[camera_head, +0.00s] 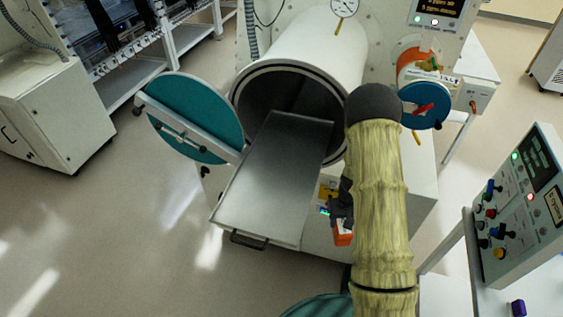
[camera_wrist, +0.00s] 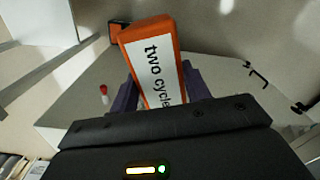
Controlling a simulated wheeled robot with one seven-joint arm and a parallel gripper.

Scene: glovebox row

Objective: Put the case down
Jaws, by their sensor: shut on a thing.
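The case is orange with a white label whose readable words are "two cycle". In the wrist view the case (camera_wrist: 132,33) stands between the two purple fingers of my gripper (camera_wrist: 160,85), which is shut on it. In the head view the case (camera_head: 343,238) shows small below my dark gripper (camera_head: 341,208), beside my arm's pale sleeve. It appears just right of the pulled-out metal tray (camera_head: 270,175). I cannot tell its height above the surfaces below. Part of the case is hidden behind the gripper body in the wrist view.
The tray juts from a round white chamber (camera_head: 315,45) whose teal door (camera_head: 195,115) stands open at left. A smaller port with a blue disc (camera_head: 424,105) is at right. A control panel (camera_head: 518,195) stands at far right. Floor is clear at lower left.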

